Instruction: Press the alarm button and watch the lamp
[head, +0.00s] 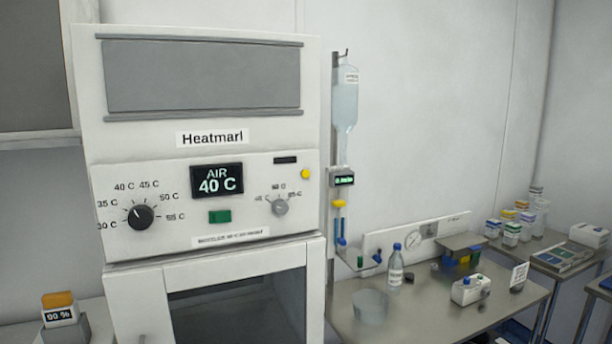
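A white warming cabinet (250,255) labelled Heatmarl stands at the left. Its panel has a dark display (217,180) reading AIR 40 C, a green rectangular button or light (220,216) and a small round yellow button or lamp (306,174). A dark narrow bar (285,160) sits above the yellow piece. No label marks any of these as the alarm button or the lamp, so I cannot tell which is which. A black dial (140,216) and a grey knob (280,207) are on the same panel. Neither gripper is in view.
An infusion bag (346,100) hangs on a pole right of the cabinet. A metal table (430,322) holds a bottle (395,266), a clear bowl (370,306) and a white box (470,289). A small orange-topped device (58,308) stands at lower left. The cabinet's panel front is unobstructed.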

